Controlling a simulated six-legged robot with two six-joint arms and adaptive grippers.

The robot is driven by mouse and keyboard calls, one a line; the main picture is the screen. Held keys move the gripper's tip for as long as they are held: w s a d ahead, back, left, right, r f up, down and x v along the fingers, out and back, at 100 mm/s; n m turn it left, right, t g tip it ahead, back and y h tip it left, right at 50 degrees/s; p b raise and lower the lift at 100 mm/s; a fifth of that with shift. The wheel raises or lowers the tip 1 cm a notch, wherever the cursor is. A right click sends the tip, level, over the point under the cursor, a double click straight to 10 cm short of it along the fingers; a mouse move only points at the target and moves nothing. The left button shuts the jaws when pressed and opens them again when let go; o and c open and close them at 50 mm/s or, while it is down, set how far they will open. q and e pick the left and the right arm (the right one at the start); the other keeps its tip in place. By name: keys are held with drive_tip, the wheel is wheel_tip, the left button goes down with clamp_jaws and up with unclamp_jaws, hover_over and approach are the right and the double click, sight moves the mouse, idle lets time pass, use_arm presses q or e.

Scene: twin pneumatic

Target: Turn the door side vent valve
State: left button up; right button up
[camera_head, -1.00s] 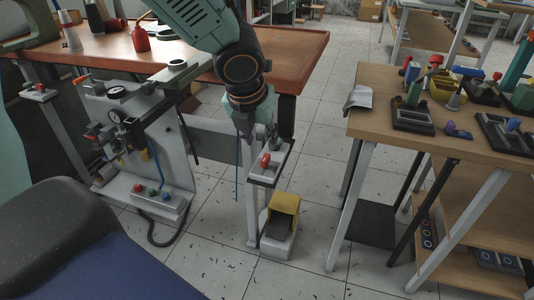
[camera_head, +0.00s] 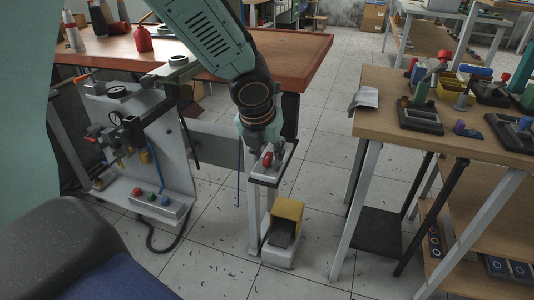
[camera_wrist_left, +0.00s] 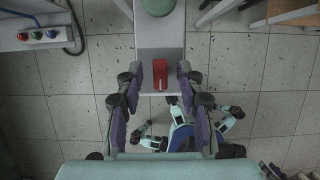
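A red valve handle (camera_head: 267,159) sits on a grey plate (camera_head: 262,174) on top of a narrow post. I cannot tell by any label whether it is the door side vent valve. My left gripper (camera_head: 262,142) points down over the plate, right by the handle. In the left wrist view, the red handle (camera_wrist_left: 160,75) lies between the two separated fingers of the left gripper (camera_wrist_left: 160,84), with a gap on both sides. The gripper is open and empty. A round green part (camera_wrist_left: 158,5) shows at the top edge there. My right gripper is not in view.
A yellow-topped box (camera_head: 284,222) stands on the floor by the post. A grey panel (camera_head: 145,150) with gauge, hoses and a button box (camera_head: 152,200) is to the left. A wooden table (camera_head: 430,125) with fixtures is to the right. Open tiled floor lies between.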

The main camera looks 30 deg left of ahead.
use_arm(q)
drive_tip(key=shift+c, duration=0.2)
clamp_jaws()
